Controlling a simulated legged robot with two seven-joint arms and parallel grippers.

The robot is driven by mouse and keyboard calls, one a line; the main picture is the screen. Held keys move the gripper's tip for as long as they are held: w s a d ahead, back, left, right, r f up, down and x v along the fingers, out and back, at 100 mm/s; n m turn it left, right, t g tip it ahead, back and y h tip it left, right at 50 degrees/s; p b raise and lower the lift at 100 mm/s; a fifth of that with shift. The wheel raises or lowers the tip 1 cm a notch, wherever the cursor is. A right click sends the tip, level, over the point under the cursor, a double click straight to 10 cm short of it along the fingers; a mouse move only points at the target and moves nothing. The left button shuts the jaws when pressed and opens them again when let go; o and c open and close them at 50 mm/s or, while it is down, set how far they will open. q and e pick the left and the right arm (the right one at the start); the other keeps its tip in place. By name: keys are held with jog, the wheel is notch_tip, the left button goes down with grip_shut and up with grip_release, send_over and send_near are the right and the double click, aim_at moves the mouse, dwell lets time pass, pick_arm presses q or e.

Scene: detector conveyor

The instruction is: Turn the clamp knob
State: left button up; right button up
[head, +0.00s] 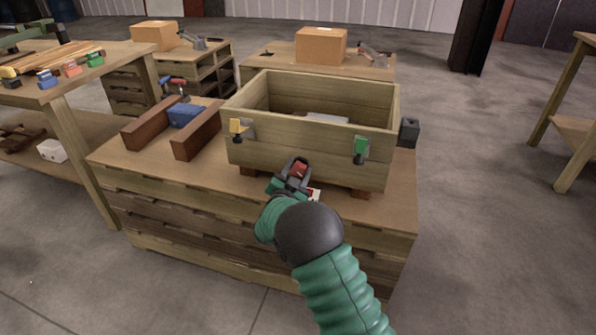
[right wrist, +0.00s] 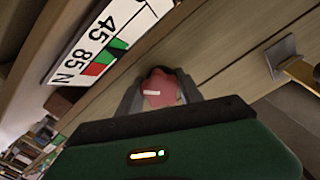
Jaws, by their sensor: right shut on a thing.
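A red knob (head: 299,168) sits low at the front of a wooden box (head: 290,148), between the fingers of my right gripper (head: 293,172). In the right wrist view the red knob (right wrist: 160,92) lies between the two dark fingers of the right gripper (right wrist: 160,78), which are shut on it. A white gauge plate (right wrist: 108,40) with numbers 45 and 85, the letter N and green, red and black patches is beside it. The fingers hide the knob's sides. My left gripper is not in view.
The box front carries a yellow clamp (head: 236,127) and a green clamp (head: 361,147). Left of the box, brown blocks (head: 197,130) flank a blue piece (head: 183,115) on the workbench (head: 388,202). A side table (head: 70,85) with coloured clamps stands left.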

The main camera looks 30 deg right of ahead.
jog(key=shift+f, duration=0.2)
jog(key=o, duration=1)
jog(key=shift+s, duration=0.1)
jog(key=o, duration=0.4)
jog(key=shift+r, duration=0.2)
jog(key=shift+s+a, duration=0.15)
jog(key=shift+a, duration=0.1)
jog(key=p+v, duration=0.6)
jog(key=v, duration=1)
jog(key=shift+a+f, duration=0.1)
jog(key=shift+a, duration=0.1)
